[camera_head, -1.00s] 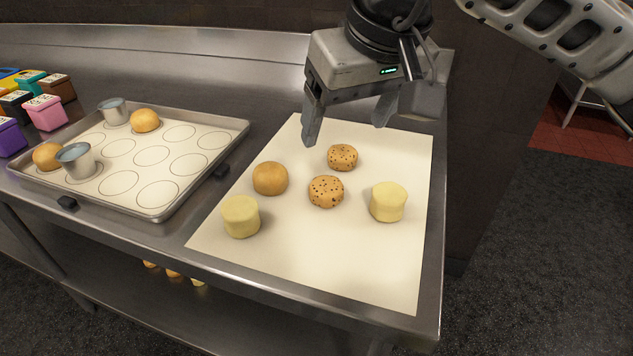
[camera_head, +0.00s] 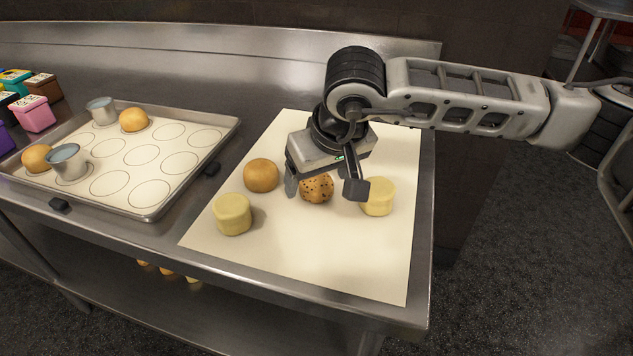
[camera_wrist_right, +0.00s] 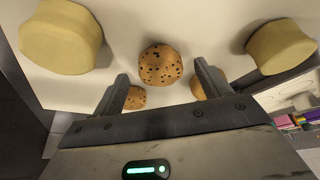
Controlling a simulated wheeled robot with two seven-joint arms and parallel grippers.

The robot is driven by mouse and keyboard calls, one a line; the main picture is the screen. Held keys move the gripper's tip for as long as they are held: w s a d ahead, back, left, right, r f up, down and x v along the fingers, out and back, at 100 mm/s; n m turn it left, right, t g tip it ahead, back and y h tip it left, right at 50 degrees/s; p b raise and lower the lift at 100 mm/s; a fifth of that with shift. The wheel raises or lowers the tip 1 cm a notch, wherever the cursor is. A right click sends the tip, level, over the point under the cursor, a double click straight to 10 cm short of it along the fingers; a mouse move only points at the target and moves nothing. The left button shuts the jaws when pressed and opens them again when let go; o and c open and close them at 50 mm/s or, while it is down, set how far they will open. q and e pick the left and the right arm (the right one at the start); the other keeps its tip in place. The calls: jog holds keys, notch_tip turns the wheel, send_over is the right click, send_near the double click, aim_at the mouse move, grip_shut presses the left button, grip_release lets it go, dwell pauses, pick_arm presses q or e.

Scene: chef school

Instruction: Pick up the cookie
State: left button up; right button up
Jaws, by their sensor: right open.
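A round chocolate-chip cookie (camera_head: 317,188) sits on the pale sheet (camera_head: 300,262). My right gripper (camera_head: 323,189) is open above the sheet, with one finger on each side of this cookie in the head view. In the right wrist view the cookie (camera_wrist_right: 160,64) lies centred just past the gap between the open fingertips (camera_wrist_right: 161,72), with nothing gripped. A second chip cookie (camera_wrist_right: 135,98) shows partly behind a finger there; the arm hides it in the head view. My left gripper is not in view.
A plain brown dough ball (camera_head: 261,175) and two yellow dough cylinders, one left (camera_head: 232,214) and one right (camera_head: 378,197), stand close around the gripper. A baking tray (camera_head: 150,211) with metal cups and dough balls is at left. The sheet's front part is clear.

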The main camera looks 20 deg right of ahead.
jog(key=shift+w+f, duration=0.15)
jog(key=shift+f, duration=0.3)
jog(key=shift+c, duration=0.3)
jog(key=c, duration=1)
jog(key=shift+r, duration=0.1)
